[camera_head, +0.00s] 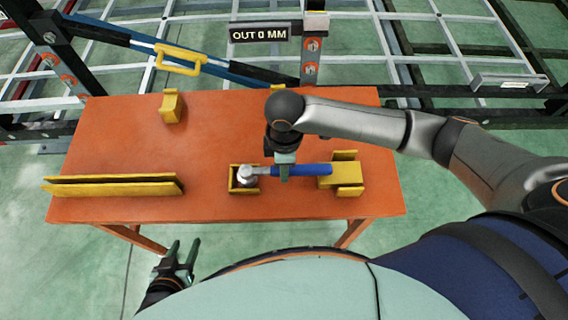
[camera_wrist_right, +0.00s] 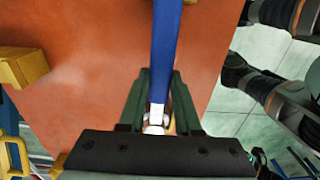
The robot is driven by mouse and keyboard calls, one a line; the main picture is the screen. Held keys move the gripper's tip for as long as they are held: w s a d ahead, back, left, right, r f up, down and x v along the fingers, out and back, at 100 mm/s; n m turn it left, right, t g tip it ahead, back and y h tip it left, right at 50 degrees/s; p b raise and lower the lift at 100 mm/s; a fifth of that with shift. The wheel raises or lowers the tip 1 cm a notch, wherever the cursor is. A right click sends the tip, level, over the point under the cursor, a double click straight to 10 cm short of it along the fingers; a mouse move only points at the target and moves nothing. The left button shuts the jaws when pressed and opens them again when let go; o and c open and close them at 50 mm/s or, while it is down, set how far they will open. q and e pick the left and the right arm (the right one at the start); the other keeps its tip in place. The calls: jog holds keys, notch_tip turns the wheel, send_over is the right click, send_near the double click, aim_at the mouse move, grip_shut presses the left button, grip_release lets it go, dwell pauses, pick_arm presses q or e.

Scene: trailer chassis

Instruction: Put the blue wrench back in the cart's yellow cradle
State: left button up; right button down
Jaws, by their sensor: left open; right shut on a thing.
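The blue wrench (camera_head: 302,170) lies crosswise over the near part of the orange cart top. Its silver head (camera_head: 246,174) is over the small yellow box (camera_head: 243,190) of the cradle, and its blue end reaches the yellow cradle block (camera_head: 349,182) at the right. I cannot tell whether it rests on them or hovers just above. My right gripper (camera_head: 284,172) points down and is shut on the wrench; its fingers also flank it in the wrist view (camera_wrist_right: 158,108). My left gripper (camera_head: 180,258) is open and empty, off the cart's near edge.
The orange cart top (camera_head: 130,140) carries a long yellow slotted rail (camera_head: 112,187) at left and a yellow bracket (camera_head: 172,106) at the back. Behind stand the chassis frame, a blue bar with a yellow handle (camera_head: 179,60), and a sign reading "OUT 0 MM" (camera_head: 259,34).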

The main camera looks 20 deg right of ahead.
dwell(0.3)
jog(key=shift+c, duration=0.2)
grip_release()
dwell(0.4)
jog(key=shift+r+p, duration=0.65)
jog(key=shift+r, duration=3.35)
jog(key=shift+s, duration=0.1)
